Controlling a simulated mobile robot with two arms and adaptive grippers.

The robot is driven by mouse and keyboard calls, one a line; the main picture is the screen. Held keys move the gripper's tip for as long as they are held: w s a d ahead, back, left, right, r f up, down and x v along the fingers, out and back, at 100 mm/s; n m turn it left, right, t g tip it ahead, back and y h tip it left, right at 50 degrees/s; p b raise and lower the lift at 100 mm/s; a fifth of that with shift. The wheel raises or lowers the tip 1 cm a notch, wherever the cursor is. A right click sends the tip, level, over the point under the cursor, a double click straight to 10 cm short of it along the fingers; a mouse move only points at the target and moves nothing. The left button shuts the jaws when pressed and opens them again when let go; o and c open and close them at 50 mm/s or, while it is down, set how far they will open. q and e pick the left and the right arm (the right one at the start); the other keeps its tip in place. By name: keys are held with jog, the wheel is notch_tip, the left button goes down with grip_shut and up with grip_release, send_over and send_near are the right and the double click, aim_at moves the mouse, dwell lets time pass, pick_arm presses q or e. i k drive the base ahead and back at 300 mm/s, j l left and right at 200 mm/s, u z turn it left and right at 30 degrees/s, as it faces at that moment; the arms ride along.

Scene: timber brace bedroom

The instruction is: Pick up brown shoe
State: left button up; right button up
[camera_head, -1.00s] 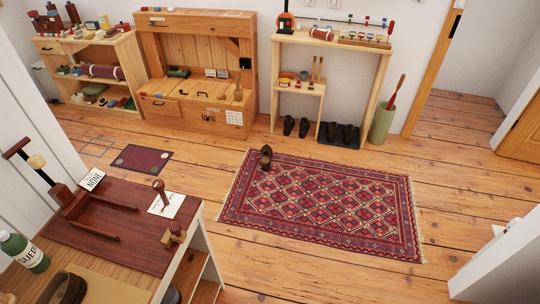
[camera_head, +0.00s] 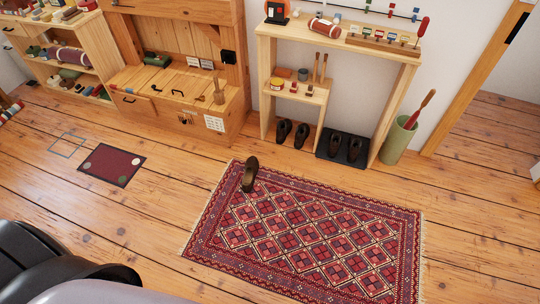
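A single brown shoe (camera_head: 250,174) stands on the far left part of the red patterned rug (camera_head: 300,240), near its edge. A pair of dark shoes (camera_head: 301,135) stands on the floor under the wooden shelf unit. Another dark pair (camera_head: 354,151) stands on a black mat to the right of it. Neither of my grippers shows in the head view; only dark and grey parts that look like my arm fill the lower left corner.
The wooden shelf unit (camera_head: 264,85) stands against the wall, with a green bin (camera_head: 396,140) to its right. A wooden workbench cabinet (camera_head: 225,120) is left of it. A small dark red mat (camera_head: 112,165) lies left of the rug. The plank floor between them is clear.

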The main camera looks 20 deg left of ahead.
aim_at(252, 164)
jog(key=i+j+z, duration=0.2)
jog(key=i+j, duration=0.15)
jog(key=j, duration=0.3)
jog(key=i+j+z, duration=0.1)
jog(key=j, duration=0.25)
jog(key=i+j, duration=0.25)
jog(key=j, duration=0.15)
jog(key=i+j+z, duration=0.15)
jog(key=j, duration=0.2)
